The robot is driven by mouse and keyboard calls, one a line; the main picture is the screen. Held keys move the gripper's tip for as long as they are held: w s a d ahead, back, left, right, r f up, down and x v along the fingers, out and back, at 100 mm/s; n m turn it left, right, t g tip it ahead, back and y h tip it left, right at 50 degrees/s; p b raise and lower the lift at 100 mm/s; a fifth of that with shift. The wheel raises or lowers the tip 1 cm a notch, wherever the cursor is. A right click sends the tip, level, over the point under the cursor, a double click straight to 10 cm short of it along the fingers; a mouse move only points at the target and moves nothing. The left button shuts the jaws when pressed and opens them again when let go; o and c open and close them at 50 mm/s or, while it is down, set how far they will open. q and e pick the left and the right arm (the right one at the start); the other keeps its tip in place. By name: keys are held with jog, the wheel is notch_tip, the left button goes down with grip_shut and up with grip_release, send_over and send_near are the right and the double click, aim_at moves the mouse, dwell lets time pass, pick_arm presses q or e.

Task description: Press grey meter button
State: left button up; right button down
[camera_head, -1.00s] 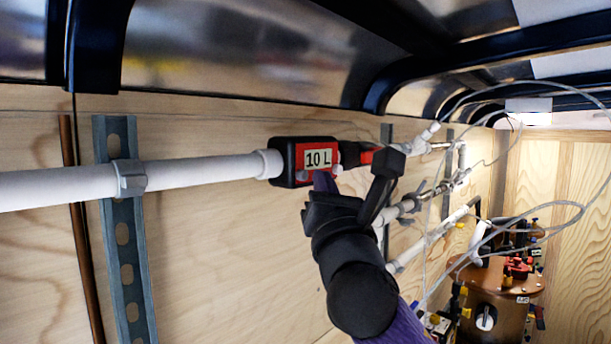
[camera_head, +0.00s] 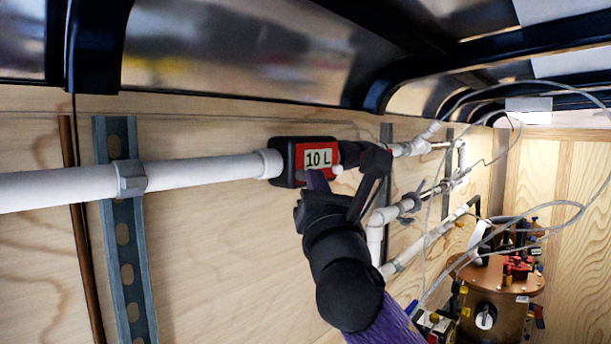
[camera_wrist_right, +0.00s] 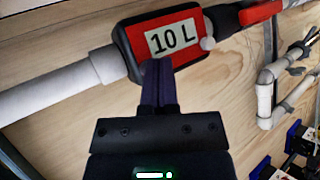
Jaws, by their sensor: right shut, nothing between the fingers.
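The meter (camera_head: 287,160) is a black box with a red face and a white "10 L" label, mounted in line with the white pipe on the wall. It also shows in the right wrist view (camera_wrist_right: 134,58). A small pale grey round button (camera_head: 337,170) is at the lower right of its face, and shows in the right wrist view (camera_wrist_right: 207,43). My right gripper (camera_head: 317,180) is shut and empty, its purple fingers at the meter's lower edge. In the right wrist view the fingertips (camera_wrist_right: 157,66) lie left of and below the button. I cannot tell whether they touch the meter. My left gripper is not in view.
A white pipe (camera_head: 205,170) runs left from the meter, clamped to a grey metal strut (camera_head: 124,250). White pipes and valves (camera_head: 405,205) and loose clear hoses (camera_head: 583,213) are on the right. A brown tank (camera_head: 497,298) stands at lower right.

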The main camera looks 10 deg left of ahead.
jog(key=shift+w+a, duration=0.2)
jog(key=shift+a, duration=0.05)
dwell(0.3)
jog(key=shift+s+d+p, duration=0.35)
jog(key=shift+s+d, duration=0.2)
jog(key=shift+d, duration=0.15)
jog(key=shift+s+d+p, duration=0.4)
jog(key=shift+s+d, duration=0.35)
jog(key=shift+d, duration=0.3)
jog(key=shift+s+d+p, duration=0.4)
jog(key=shift+s+d, duration=0.35)
jog(key=shift+d, duration=0.25)
